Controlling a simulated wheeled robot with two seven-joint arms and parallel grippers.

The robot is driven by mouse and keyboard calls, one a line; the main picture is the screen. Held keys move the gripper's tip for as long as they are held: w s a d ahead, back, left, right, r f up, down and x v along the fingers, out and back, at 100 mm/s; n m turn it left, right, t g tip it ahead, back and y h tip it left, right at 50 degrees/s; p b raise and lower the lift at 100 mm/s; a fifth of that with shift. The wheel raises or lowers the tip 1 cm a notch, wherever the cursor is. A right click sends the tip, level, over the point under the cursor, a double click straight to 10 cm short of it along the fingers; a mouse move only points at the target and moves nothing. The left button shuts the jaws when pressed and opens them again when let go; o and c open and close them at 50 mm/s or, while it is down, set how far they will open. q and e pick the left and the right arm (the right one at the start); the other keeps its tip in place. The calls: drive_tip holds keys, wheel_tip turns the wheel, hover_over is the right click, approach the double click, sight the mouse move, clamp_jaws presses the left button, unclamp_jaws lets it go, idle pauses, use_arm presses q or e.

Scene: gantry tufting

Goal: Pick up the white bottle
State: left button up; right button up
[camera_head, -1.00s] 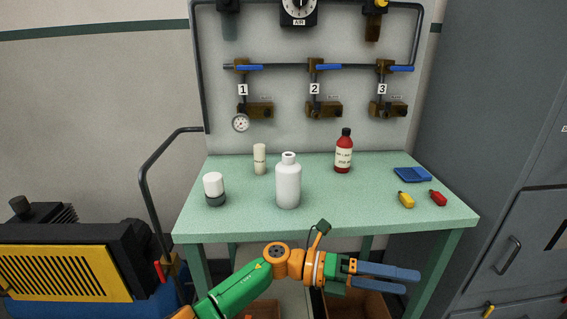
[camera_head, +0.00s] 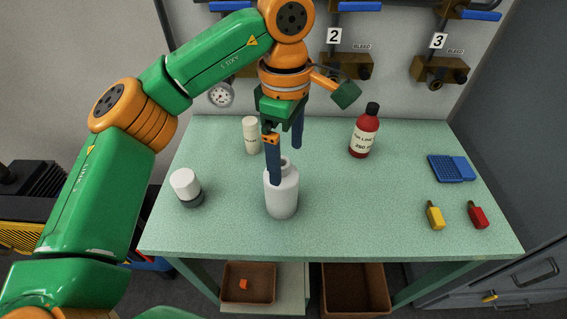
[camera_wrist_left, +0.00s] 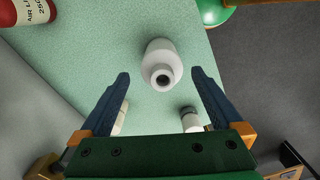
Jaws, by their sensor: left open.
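The white bottle (camera_head: 282,197) stands upright and uncapped on the green table, near its front middle. It also shows in the left wrist view (camera_wrist_left: 160,66), seen from above with its dark mouth toward me. My left gripper (camera_head: 285,165) points down above and just behind the bottle, with its blue fingers apart. One finger passes in front of part of the bottle's neck in the head view. In the left wrist view the open fingers (camera_wrist_left: 163,75) lie to either side of the bottle's mouth, with nothing between them held. My right gripper is not in view.
On the green table (camera_head: 340,225) stand a white-capped jar (camera_head: 186,187), a slim cream bottle (camera_head: 251,135) and a red labelled bottle (camera_head: 365,131). Valves line the back panel.

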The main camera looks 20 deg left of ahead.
sight(281, 187)
use_arm(q)
drive_tip(key=shift+w+a, duration=0.25)
drive_tip(key=shift+a, duration=0.05)
wheel_tip(281, 187, down, 7)
drive_tip(key=p, duration=0.1)
drive_tip(key=shift+s+a+r, duration=0.15)
drive_tip(key=shift+s+a, duration=0.05)
drive_tip(key=shift+s, duration=0.1)
drive_tip(key=shift+r, duration=0.1)
drive_tip(key=c, duration=1.5)
drive_tip(key=shift+r, duration=0.1)
